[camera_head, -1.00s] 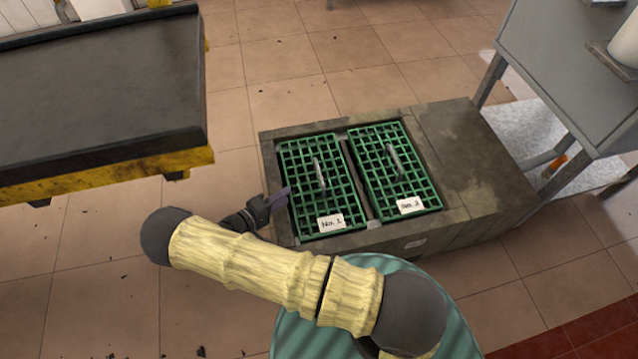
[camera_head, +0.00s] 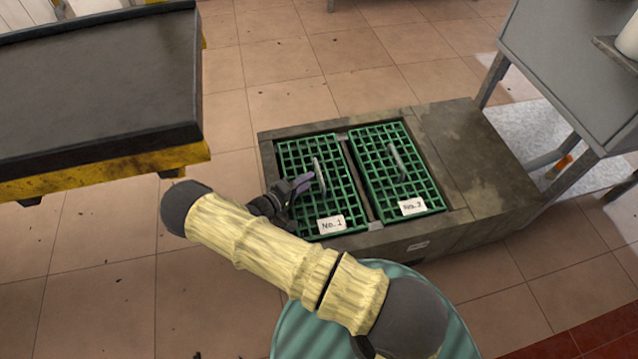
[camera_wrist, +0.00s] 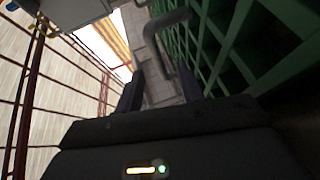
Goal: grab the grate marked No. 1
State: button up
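The green grate labelled "No. 1" (camera_head: 331,203) lies in the left opening of a stone block. Its white label (camera_head: 332,224) is at the near edge, and a grey bar handle (camera_head: 319,173) stands up at its middle. My gripper (camera_head: 305,184) is over this grate, just left of the handle, with its fingers pointing toward it. In the wrist view the two dark fingers (camera_wrist: 159,90) are apart, and the grey handle (camera_wrist: 168,45) shows ahead, nearer the right finger. Nothing is clearly held. Contact with the handle cannot be told.
A second green grate (camera_head: 408,188) with its own handle and label lies to the right in the stone block (camera_head: 461,158). A black-topped table with yellow edge (camera_head: 100,95) stands at left. A grey cabinet (camera_head: 570,70) stands at right. Tiled floor lies open behind the block.

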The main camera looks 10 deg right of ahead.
aim_at(316, 185)
jog(key=b+x, duration=0.1)
jog(key=x, duration=0.3)
jog(key=shift+s+b, duration=0.1)
jog(key=shift+b, duration=0.3)
jog(key=shift+w+d+r, duration=0.1)
jog(key=shift+w+d, duration=0.1)
jog(key=shift+d, duration=0.1)
grip_shut()
jog(key=shift+a, duration=0.1)
dwell(0.5)
dwell(0.3)
